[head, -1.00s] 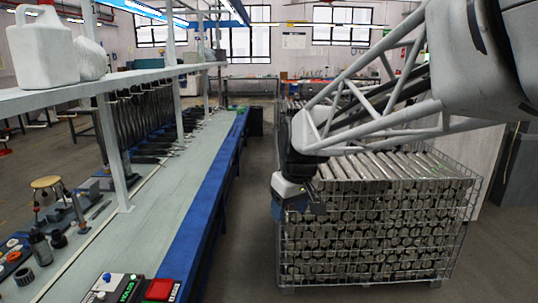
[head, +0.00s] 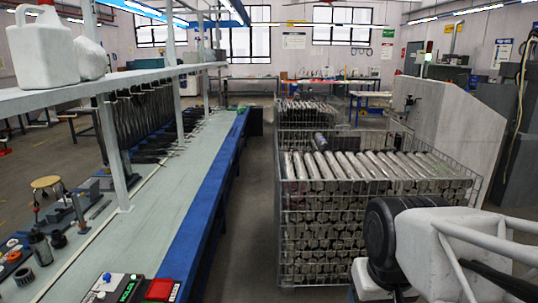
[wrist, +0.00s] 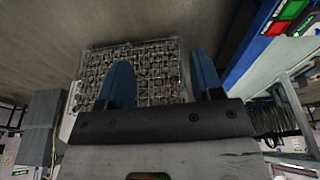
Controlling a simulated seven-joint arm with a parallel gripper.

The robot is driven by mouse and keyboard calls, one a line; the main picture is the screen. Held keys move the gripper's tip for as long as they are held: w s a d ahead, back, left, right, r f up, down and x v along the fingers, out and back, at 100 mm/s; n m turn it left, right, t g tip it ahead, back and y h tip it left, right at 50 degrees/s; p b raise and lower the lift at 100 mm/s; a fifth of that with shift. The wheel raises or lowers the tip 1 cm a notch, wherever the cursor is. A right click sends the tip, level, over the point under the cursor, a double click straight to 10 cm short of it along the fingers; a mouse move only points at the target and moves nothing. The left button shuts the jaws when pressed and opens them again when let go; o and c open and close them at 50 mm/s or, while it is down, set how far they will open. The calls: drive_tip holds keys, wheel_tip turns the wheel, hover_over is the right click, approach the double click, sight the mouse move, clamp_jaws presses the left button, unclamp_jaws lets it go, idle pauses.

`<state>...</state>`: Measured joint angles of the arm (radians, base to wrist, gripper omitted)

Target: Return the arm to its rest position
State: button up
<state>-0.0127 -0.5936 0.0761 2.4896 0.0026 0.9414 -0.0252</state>
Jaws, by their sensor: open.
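My gripper (wrist: 160,58) shows in the wrist view with its two blue fingers spread apart and nothing between them. In the head view my arm is folded low at the lower right, in front of the wire crate (head: 282,250). The gripper's fingers cannot be made out there. The crate is filled with stacked metal tubes (head: 350,166). In the wrist view the crate's tubes (wrist: 150,60) show beyond the fingers, apart from them.
A long workbench (head: 165,205) with a blue edge runs along the left, under a shelf with a white jug (head: 45,50). A control box with a red button (head: 160,289) is at its near end. Bare floor lies between bench and crate. A second crate (head: 305,112) stands behind.

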drive_tip(key=shift+s+d+f+m, duration=0.2)
drive_tip(key=shift+s+f, duration=0.1)
drive_tip(key=shift+s, duration=0.35)
drive_tip(key=shift+s+d+f+m, duration=0.1)
drive_tip(key=shift+s+d+f, duration=0.15)
drive_tip(key=shift+s, duration=0.35)
